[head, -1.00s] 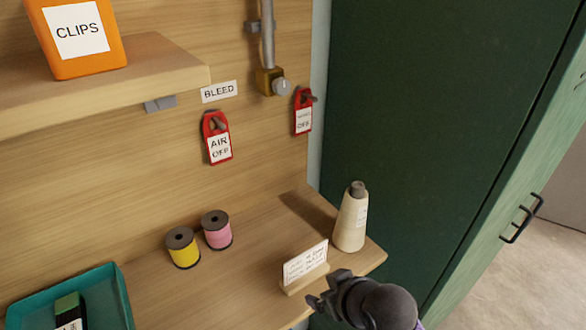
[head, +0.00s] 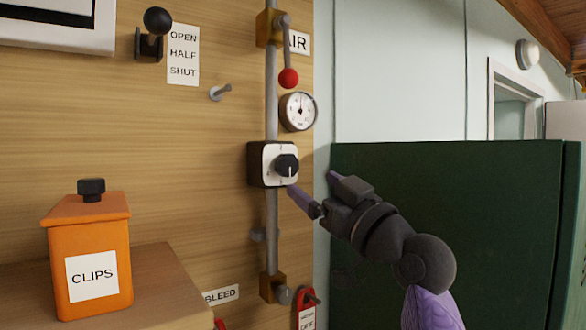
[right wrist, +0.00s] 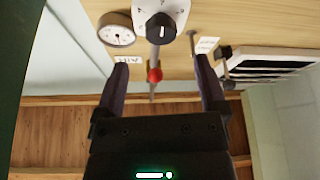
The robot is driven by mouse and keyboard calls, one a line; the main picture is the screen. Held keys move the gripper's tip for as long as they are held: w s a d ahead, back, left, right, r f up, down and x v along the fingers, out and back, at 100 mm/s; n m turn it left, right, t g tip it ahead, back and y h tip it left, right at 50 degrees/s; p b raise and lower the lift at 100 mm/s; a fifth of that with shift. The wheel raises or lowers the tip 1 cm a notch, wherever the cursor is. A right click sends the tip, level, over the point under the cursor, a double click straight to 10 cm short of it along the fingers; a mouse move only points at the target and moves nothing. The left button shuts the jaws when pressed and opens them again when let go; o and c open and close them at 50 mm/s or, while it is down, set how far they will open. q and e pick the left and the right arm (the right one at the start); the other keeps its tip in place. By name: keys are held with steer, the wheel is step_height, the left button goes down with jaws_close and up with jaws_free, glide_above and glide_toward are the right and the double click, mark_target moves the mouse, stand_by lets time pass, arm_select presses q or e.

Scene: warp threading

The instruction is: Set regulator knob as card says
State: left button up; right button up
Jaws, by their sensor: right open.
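The regulator (head: 254,164) is a dark box with a white dial face on the wall pipe. Its round black knob (head: 287,165) has a white mark that points about straight down in the head view. The dial's small markings are too small to read. My right gripper (head: 312,186) is open and empty just right of and below the knob, apart from it. In the right wrist view the knob (right wrist: 160,27) shows beyond the open fingers (right wrist: 160,78), near the top edge. The card is not in view now. My left gripper is not in view.
A round gauge (head: 297,111) and a red-ball lever (head: 288,78) sit above the regulator. A wall peg (head: 220,91) and a black-ball lever (head: 155,22) are to the left. An orange CLIPS box (head: 90,255) stands on the shelf. A dark green panel (head: 460,190) is at right.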

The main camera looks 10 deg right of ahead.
mark_target(291, 168)
steer(key=p+x, duration=0.2)
steer(key=x, duration=0.3)
steer(key=shift+w+a+r, duration=0.2)
steer(key=shift+r, duration=0.1)
steer(key=shift+w+a, duration=0.2)
steer(key=shift+w, duration=0.3)
jaws_close()
